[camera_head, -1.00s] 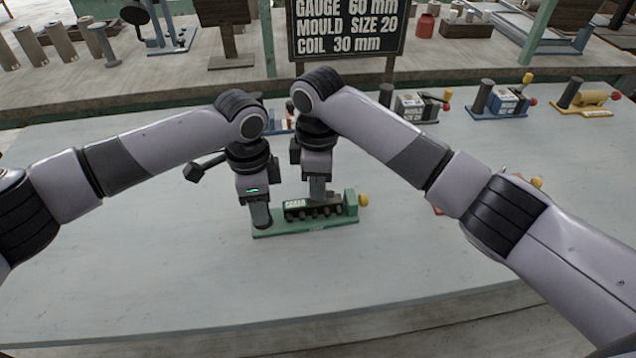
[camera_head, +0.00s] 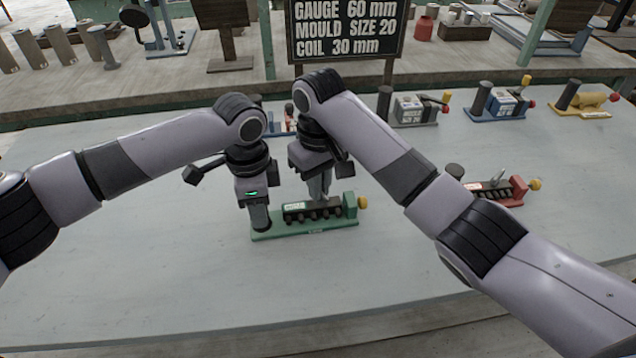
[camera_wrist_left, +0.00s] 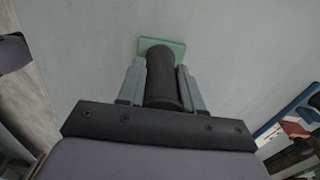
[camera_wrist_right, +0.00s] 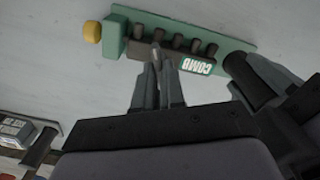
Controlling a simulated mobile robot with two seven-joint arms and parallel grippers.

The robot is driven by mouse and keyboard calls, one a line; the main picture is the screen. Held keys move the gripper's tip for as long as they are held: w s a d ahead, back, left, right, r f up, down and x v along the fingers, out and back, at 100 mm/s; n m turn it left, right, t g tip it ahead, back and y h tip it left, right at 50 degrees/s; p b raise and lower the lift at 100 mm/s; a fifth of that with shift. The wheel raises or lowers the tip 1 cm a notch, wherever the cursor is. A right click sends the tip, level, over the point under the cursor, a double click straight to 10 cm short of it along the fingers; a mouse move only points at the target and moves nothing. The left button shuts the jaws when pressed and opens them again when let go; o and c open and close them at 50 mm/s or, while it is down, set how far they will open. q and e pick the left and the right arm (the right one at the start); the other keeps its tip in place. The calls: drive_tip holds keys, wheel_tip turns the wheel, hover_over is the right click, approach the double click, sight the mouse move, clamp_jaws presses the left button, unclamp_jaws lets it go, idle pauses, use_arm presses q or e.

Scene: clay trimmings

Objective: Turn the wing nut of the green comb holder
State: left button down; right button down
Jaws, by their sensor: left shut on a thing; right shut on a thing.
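The green comb holder (camera_head: 300,230) lies on the pale table, with a dark toothed bar labelled COMB, a green end block and a yellow knob (camera_head: 363,202). In the right wrist view its base (camera_wrist_right: 150,17) and toothed bar also show. My left gripper (camera_head: 259,218) is shut on the dark upright post (camera_wrist_left: 163,80) at the holder's left end. My right gripper (camera_head: 320,196) is above the bar, fingers pointing down and shut on the wing nut (camera_wrist_right: 157,53). The fingers hide most of the nut.
A red comb holder (camera_head: 513,192) with a grey wing nut stands to the right. Grey (camera_head: 417,112), blue (camera_head: 497,104) and yellow (camera_head: 583,100) devices line the table's back. A sign (camera_head: 346,30) stands behind my arms. The front of the table is clear.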

drive_tip(key=shift+m, duration=0.9)
drive_tip(key=c, duration=1.2)
unclamp_jaws()
drive_tip(key=shift+r, duration=0.1)
wheel_tip(320, 180, up, 12)
drive_tip(key=shift+d+f, duration=0.1)
use_arm(q)
drive_tip(key=c, duration=0.7)
unclamp_jaws()
drive_tip(key=shift+o, duration=0.2)
drive_tip(key=shift+r, duration=0.1)
